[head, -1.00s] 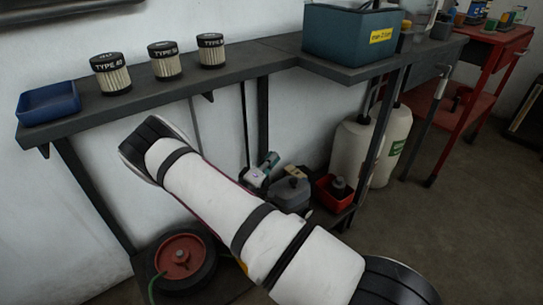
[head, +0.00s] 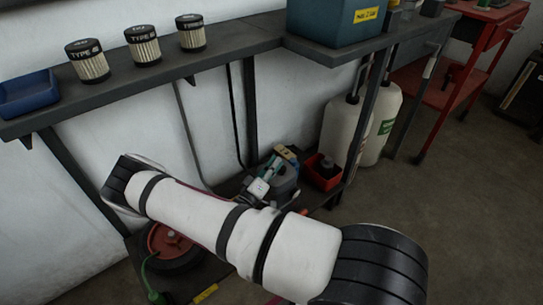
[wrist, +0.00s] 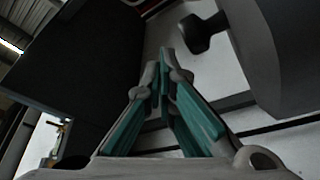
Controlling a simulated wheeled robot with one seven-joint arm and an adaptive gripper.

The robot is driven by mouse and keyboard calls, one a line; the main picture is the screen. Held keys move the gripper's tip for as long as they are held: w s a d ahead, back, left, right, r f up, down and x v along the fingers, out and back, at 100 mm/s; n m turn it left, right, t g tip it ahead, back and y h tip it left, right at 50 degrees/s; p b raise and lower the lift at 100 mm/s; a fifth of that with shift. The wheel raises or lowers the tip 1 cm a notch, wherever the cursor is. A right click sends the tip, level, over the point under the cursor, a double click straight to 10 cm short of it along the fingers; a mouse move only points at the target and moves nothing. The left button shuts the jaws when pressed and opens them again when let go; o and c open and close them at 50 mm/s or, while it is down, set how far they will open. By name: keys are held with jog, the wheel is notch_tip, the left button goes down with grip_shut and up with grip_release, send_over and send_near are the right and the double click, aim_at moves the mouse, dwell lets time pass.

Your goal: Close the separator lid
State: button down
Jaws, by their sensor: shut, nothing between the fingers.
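A grey container (head: 287,184) stands on the lower shelf, partly hidden behind my gripper; it may be the separator, but I cannot clearly make out its lid. My gripper (head: 276,166) is low under the bench, in front of this container in the head view. In the wrist view my gripper (wrist: 165,58) has its teal-sided fingers closed together at the tips, with nothing between them. A large grey body (wrist: 268,50) with a dark round knob (wrist: 196,35) is to the right of the fingers there. I cannot tell whether the fingers touch anything.
A red bin (head: 322,172) sits right of the container, and white jugs (head: 347,128) stand beyond it. A hose reel (head: 172,248) is at the lower left. The bench (head: 230,45) above carries filters (head: 142,45), a blue tray (head: 28,92) and a teal box (head: 335,22). Open floor is at right.

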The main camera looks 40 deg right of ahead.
jog(key=shift+s+f, duration=0.45)
jog(key=shift+f, duration=0.25)
jog(key=shift+f, duration=0.15)
